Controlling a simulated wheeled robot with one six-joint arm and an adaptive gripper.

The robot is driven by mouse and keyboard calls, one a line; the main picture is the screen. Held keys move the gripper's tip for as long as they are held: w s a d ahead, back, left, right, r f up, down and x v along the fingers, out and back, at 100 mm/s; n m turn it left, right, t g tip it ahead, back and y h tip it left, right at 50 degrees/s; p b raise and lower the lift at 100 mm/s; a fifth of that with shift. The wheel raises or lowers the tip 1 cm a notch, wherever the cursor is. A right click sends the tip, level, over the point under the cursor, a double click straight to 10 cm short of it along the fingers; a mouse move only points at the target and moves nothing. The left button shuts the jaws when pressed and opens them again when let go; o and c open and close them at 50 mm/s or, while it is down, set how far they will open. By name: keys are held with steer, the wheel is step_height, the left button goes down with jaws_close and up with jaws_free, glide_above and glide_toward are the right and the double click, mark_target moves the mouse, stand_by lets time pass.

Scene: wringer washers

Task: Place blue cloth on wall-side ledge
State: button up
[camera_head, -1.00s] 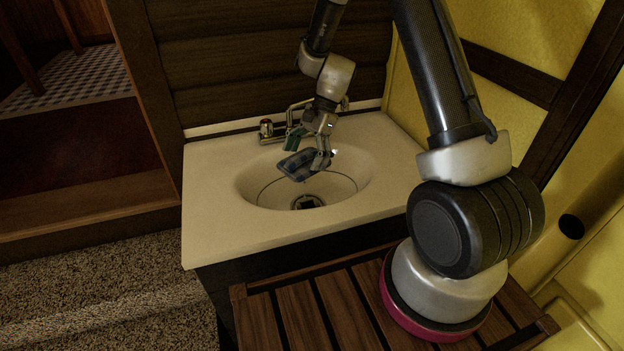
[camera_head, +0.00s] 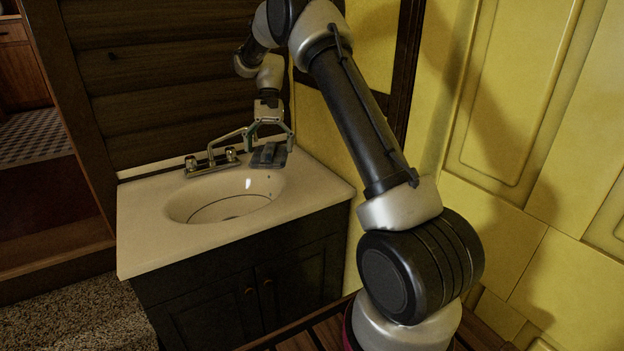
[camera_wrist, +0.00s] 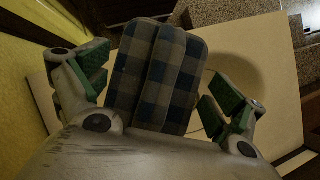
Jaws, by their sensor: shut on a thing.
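The blue cloth (camera_head: 268,157) is a folded blue and grey checked pad at the back right of the sink counter. In the wrist view the cloth (camera_wrist: 158,75) lies between the two green-padded fingers. My gripper (camera_head: 269,138) points down and is shut on the cloth, with its fingers spread to the cloth's width. The wall-side ledge, the pale counter strip (camera_head: 309,175) right of the basin, runs beside the yellow wall. I cannot tell whether the cloth touches the counter.
The sink basin (camera_head: 228,198) is left and in front of the cloth. The faucet (camera_head: 212,158) stands close to my gripper's left. A dark log wall (camera_head: 165,80) is behind, and a yellow wall (camera_head: 330,117) is on the right. The front counter is clear.

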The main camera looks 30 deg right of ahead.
mark_target(278, 151)
steer(key=d+m, duration=0.1)
steer(key=m, duration=0.1)
steer(key=d+f+m+t+y, duration=0.1)
steer(key=m, duration=0.1)
steer(key=d+f+m+t+y, duration=0.1)
steer(key=m, duration=0.1)
steer(key=shift+w+f, duration=0.25)
steer(key=shift+w, duration=0.15)
steer(key=w+d+f+m+t+h, duration=0.15)
steer(key=d+m+t, duration=0.45)
steer(key=m, duration=0.6)
steer(key=w+d+f+m+t+h, duration=0.1)
steer(key=w+d+m+t+h, duration=0.15)
steer(key=d+m, duration=0.7)
steer(key=shift+m+t+h, duration=0.3)
steer(key=shift+m+t, duration=0.05)
steer(key=shift+m, duration=0.6)
steer(key=f, duration=0.3)
steer(key=a+f, duration=0.1)
steer(key=f, duration=0.2)
steer(key=s+f, duration=0.1)
steer(key=f, duration=0.2)
steer(key=shift+a+f, duration=0.25)
steer(key=o, duration=0.8)
steer(key=shift+r, duration=0.1)
